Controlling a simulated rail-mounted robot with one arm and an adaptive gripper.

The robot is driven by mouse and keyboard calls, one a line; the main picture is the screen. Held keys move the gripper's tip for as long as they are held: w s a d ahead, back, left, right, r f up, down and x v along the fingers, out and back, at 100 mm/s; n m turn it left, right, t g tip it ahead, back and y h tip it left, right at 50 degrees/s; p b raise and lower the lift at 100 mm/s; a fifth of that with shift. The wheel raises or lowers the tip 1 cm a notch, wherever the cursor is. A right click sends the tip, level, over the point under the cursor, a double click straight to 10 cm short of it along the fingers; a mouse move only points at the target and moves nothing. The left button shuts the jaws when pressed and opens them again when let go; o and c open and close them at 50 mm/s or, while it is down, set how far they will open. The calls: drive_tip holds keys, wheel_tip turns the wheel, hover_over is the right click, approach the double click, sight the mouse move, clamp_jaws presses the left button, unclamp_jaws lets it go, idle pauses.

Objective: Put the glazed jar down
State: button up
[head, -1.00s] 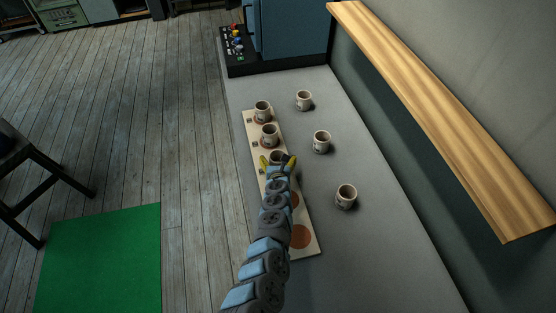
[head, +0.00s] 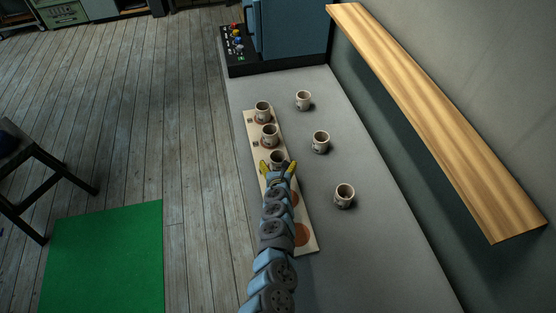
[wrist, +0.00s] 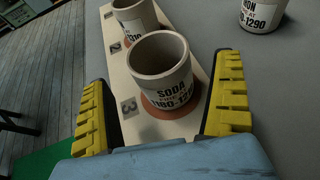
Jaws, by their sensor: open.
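The glazed jar (head: 277,157), a pale cup-like pot lettered "SODA", stands upright on the reddish disc marked 3 on the pale board (head: 303,216). The jar also shows in the wrist view (wrist: 163,75), its mouth open and empty-looking. My gripper (head: 278,167) is open at the near side of the jar. In the wrist view its yellow-padded fingers (wrist: 162,78) lie to the left and right of the jar, with a visible gap on each side. The lower part of the jar is hidden by my gripper in the head view.
Two similar jars (head: 270,135) (head: 263,111) stand farther along the board. Three more (head: 303,100) (head: 321,142) (head: 344,195) stand on the grey bench to the right. Red-brown discs (head: 302,233) nearer are bare. A wooden shelf (head: 440,115) runs along the wall.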

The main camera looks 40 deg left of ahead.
drive_tip(key=shift+r+p+v, duration=0.15)
drive_tip(key=shift+p+v, duration=1.35)
drive_tip(key=shift+v, duration=0.1)
drive_tip(key=shift+r+p+v, duration=0.15)
drive_tip(key=shift+p+v, duration=1.3)
drive_tip(key=shift+v, duration=0.15)
drive_tip(key=shift+p+v, duration=0.8)
drive_tip(key=shift+v, duration=0.15)
drive_tip(key=shift+s+d+f, duration=0.1)
drive_tip(key=shift+f, duration=0.1)
